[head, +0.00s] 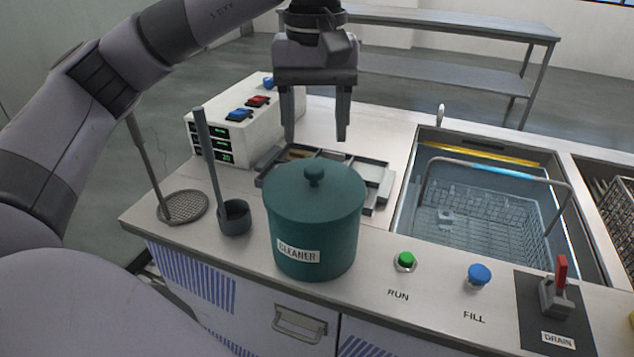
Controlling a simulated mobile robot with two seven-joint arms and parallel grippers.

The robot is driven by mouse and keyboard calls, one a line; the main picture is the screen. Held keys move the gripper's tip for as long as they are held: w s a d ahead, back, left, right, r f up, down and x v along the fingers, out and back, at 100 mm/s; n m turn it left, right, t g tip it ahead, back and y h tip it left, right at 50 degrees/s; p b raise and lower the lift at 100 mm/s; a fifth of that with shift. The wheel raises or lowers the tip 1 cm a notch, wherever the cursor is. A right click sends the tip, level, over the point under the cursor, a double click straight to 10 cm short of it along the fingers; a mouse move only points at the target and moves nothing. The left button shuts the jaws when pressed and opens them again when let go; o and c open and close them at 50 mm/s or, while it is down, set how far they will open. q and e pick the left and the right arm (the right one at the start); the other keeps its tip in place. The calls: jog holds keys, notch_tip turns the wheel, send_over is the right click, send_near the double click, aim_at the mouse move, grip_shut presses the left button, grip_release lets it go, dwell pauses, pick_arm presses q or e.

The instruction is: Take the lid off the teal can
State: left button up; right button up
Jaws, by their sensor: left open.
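The teal can (312,232) stands upright near the front edge of the counter, with a "CLEANER" label on its front. Its teal lid (340,190) is on it, with a round knob (314,174) in the middle. My left gripper (315,138) points down, open and empty, above and behind the can. Its fingers are apart on either side of free space and do not touch the lid or knob. My right gripper is not in view.
A divided tray (378,186) lies behind the can. A cup with a tall handle (235,218) and a round mesh skimmer (185,206) stand left. A control box (210,150) is behind them. Buttons (405,260) and a water tank with a basket (480,215) lie right.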

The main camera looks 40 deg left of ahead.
aim_at(314, 168)
pick_arm(q)
jog(key=f, duration=0.6)
jog(key=shift+s, duration=0.25)
grip_shut()
